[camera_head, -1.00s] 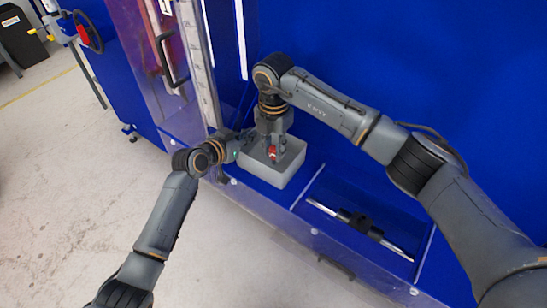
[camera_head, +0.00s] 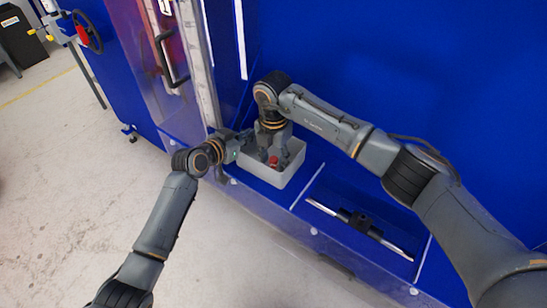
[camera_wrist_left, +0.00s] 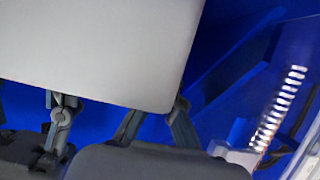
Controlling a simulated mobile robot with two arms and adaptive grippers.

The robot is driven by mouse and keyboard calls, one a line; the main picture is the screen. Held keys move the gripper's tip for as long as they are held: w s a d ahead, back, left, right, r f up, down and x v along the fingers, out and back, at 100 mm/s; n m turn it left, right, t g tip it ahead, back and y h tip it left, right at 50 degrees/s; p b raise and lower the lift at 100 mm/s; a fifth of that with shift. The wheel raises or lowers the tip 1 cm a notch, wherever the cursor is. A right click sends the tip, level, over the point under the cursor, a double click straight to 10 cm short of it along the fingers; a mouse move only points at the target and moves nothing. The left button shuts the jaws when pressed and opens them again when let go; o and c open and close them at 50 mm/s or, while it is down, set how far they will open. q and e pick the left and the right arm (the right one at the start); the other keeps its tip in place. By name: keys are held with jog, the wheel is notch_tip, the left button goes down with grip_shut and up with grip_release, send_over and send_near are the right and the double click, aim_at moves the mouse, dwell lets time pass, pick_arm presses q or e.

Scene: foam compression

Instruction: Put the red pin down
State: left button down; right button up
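The small red pin (camera_head: 273,161) is at the fingertips of my right gripper (camera_head: 275,157), inside or just above the light grey box (camera_head: 277,181) on the blue ledge. Its lower part is hidden, and whether the fingers hold it is too small to tell. My left gripper (camera_head: 242,143) is at the box's far left corner, close against it. In the left wrist view, a grey box wall (camera_wrist_left: 95,45) fills the upper left. The left gripper's fingers (camera_wrist_left: 122,115) show spread apart below it, with their tips hidden.
A recessed bay holding a metal rod with a black block (camera_head: 360,222) lies to the right of the box. The blue machine wall (camera_head: 400,60) rises behind. A clear door with a black handle (camera_head: 171,62) stands at the left. The floor in front is clear.

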aim_at(273, 159)
notch_tip(273, 159, up, 12)
jog(key=shift+r, duration=0.15)
dwell(0.4)
pick_arm(q)
jog(key=c, duration=1.4)
grip_release()
jog(key=shift+c, duration=0.2)
jog(key=v, duration=1.2)
